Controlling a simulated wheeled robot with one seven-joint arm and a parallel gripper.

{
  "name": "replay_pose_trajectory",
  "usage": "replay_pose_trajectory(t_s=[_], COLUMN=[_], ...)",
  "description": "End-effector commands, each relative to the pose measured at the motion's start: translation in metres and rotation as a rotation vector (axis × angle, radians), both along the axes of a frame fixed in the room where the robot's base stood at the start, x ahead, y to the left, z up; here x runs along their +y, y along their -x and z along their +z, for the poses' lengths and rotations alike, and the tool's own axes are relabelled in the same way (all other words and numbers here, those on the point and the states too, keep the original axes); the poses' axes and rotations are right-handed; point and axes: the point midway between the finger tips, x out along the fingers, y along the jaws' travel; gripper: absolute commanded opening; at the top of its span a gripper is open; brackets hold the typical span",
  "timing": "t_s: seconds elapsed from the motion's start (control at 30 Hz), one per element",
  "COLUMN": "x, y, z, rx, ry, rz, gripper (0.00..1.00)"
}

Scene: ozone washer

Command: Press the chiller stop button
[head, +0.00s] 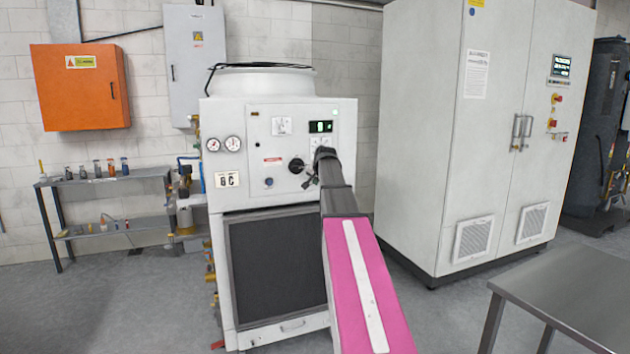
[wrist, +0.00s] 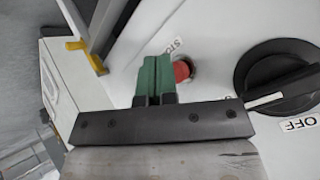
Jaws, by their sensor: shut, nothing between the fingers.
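The chiller is the white cabinet (head: 232,190) with gauges and a control panel. In the wrist view, a red button (wrist: 183,71) stands on its white panel beside a partly hidden label that seems to read STOP. My gripper (wrist: 157,62) is shut, with its green fingertips together and empty. The tips overlap the left edge of the button in the picture; I cannot tell whether they touch it. In the head view my arm reaches the right part of the panel, and I cannot make out the red button there.
A black rotary switch (wrist: 280,76) marked OFF is right of the red button in the wrist view. A tall white cabinet (head: 430,150) stands right of the chiller, a metal table (head: 570,295) at front right, and a shelf (head: 110,178) with small bottles at left.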

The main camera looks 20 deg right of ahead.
Motion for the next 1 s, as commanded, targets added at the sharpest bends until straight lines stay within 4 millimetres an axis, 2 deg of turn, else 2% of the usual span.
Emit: replay_pose_trajectory(t_s=[1.0], x=[0.0002], y=[-0.0072], z=[0.0], rx=[0.0], ry=[0.0], rz=[0.0], gripper=[0.0])
